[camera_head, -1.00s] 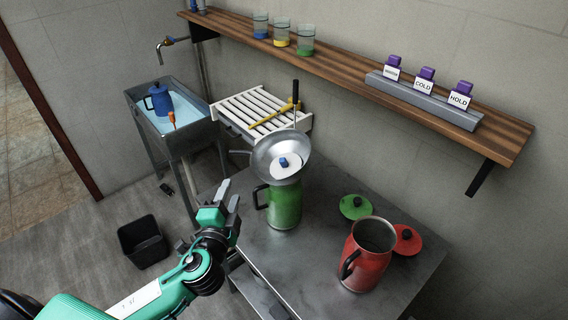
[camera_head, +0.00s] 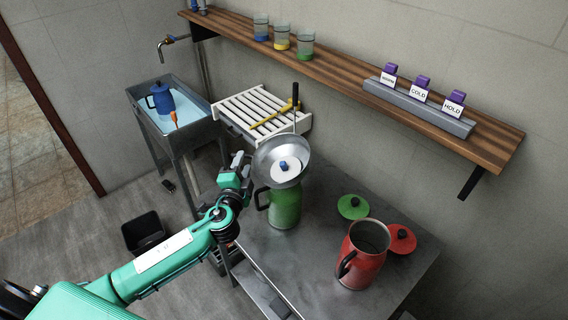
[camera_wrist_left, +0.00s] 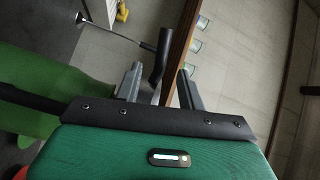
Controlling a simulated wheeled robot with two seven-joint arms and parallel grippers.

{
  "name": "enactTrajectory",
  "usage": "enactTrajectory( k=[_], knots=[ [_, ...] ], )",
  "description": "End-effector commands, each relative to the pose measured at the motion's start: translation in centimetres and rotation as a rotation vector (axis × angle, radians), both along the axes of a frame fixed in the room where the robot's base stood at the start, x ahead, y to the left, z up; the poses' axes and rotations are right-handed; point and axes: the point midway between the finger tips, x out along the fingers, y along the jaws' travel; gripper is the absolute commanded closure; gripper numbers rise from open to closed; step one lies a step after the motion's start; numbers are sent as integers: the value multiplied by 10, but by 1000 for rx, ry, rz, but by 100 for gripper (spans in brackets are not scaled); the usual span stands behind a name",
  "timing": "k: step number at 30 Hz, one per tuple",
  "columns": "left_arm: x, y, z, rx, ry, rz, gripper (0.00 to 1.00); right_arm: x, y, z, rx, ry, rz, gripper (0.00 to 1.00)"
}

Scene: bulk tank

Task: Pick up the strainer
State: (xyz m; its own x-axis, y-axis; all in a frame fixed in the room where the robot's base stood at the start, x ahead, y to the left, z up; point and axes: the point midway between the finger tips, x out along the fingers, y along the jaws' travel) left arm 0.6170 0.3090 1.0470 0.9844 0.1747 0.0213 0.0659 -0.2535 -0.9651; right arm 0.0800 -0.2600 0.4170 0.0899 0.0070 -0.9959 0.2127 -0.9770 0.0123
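The strainer (camera_head: 269,157), a shiny metal bowl, rests tilted on the green pitcher (camera_head: 285,205). A white disc with a blue knob (camera_head: 284,167) sits in or before it. My left gripper (camera_head: 240,165) is just left of the bowl, apart from it as far as I can see. In the left wrist view its two fingers (camera_wrist_left: 157,88) stand apart with nothing clearly between them. A black handle with a thin metal rod (camera_wrist_left: 163,52) shows beyond the fingertips; I cannot tell whether it is near them. The green pitcher (camera_wrist_left: 45,90) fills the left of that view. My right gripper is not seen.
A red pitcher (camera_head: 363,255) and green (camera_head: 352,206) and red (camera_head: 402,238) lids are on the grey table (camera_head: 310,265). A white slatted rack (camera_head: 240,105) and a sink with a blue pot (camera_head: 160,98) stand behind. A wooden shelf (camera_head: 350,75) runs above.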

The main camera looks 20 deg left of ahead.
Motion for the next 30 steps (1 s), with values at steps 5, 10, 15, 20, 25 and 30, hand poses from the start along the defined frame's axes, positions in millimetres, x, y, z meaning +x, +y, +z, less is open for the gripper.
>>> enactTrajectory(
  k=[5,10,15,20,25,30],
  knots=[
    [17,2,1,0,1,-1,60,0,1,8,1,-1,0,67],
    [19,3,0,-2,0,-1,60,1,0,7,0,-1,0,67],
    [19,3,0,-1,1,0,74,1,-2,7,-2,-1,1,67],
    [19,3,0,-1,1,0,100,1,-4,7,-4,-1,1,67],
    [19,3,0,-2,-1,-1,100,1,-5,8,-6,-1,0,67],
    [19,3,1,-2,-1,-1,100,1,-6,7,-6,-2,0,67]
  ],
)
